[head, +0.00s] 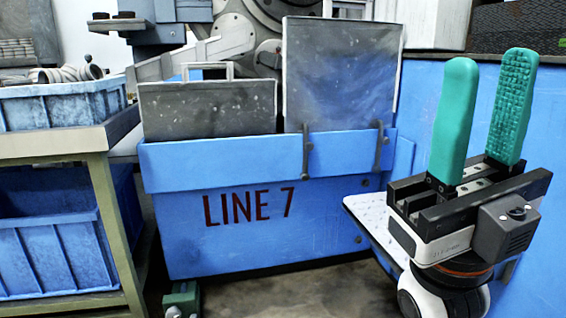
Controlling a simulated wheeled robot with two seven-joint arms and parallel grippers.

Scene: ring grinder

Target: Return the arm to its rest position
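My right gripper (484,112) is at the right of the head view, pointing up. It has two green padded fingers on a black and white body. The fingers stand apart with nothing between them, so it is open and empty. It is in front of the blue side of the machine, and a pale flat ledge (372,222) shows just left of and behind it. My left gripper and arm are not in the head view.
A blue machine front (260,225) marked LINE 7 stands ahead, with two grey panels (207,108) on it. At the left, a table (62,143) holds a blue bin (66,106) with metal rings (70,73). A larger blue bin (52,255) is below. Floor shows at the bottom middle.

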